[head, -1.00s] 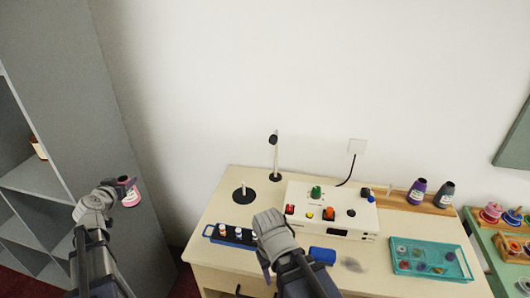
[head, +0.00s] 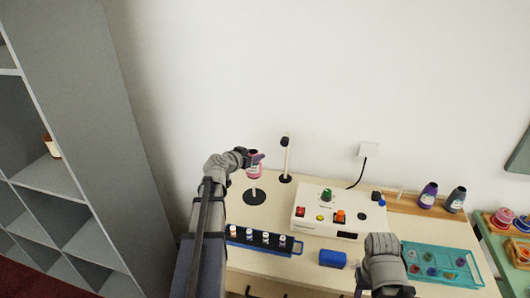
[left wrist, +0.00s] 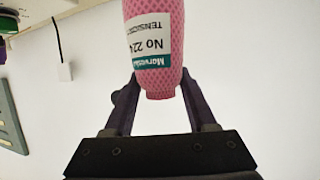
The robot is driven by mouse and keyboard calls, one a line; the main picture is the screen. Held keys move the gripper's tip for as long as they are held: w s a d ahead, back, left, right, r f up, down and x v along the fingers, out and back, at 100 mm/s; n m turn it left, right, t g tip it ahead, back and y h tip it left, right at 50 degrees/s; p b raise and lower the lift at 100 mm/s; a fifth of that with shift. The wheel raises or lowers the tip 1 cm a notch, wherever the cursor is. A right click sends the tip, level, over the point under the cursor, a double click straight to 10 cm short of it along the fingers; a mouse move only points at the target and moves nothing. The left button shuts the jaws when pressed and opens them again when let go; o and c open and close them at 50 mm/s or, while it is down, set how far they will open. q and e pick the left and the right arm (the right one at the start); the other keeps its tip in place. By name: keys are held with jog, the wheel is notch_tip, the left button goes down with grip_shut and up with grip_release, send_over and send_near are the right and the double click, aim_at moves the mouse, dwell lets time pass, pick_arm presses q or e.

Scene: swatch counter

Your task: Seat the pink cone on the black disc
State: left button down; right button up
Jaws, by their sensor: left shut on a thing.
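The pink cone (head: 254,171) is a pink thread cone with a white and teal label. My left gripper (head: 247,158) is shut on it and holds it up in the air. The left wrist view shows the cone (left wrist: 154,60) between the two fingers, its label upside down in the picture. The black disc (head: 255,198) lies on the counter at the back left, with a short pale pin standing on it. In the head view the cone appears just above the pin; the gap between them is hard to judge. My right gripper (head: 384,290) is low at the front right, its fingers mostly hidden.
A tall post (head: 286,157) with a black head stands close right of the disc. A dark blue rack (head: 268,246) of small bobbins is in front. A white control box (head: 338,214) is at the middle, a teal tray (head: 442,264) at the right. A grey shelf (head: 85,140) is far left.

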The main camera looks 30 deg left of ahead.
aim_at(254, 184)
pick_arm(q)
jog(key=shift+r, duration=0.1)
jog(key=shift+a, duration=0.1)
jog(key=shift+f+b, duration=5.8)
jog(key=shift+b, duration=0.05)
jog(key=shift+c, duration=0.6)
grip_release()
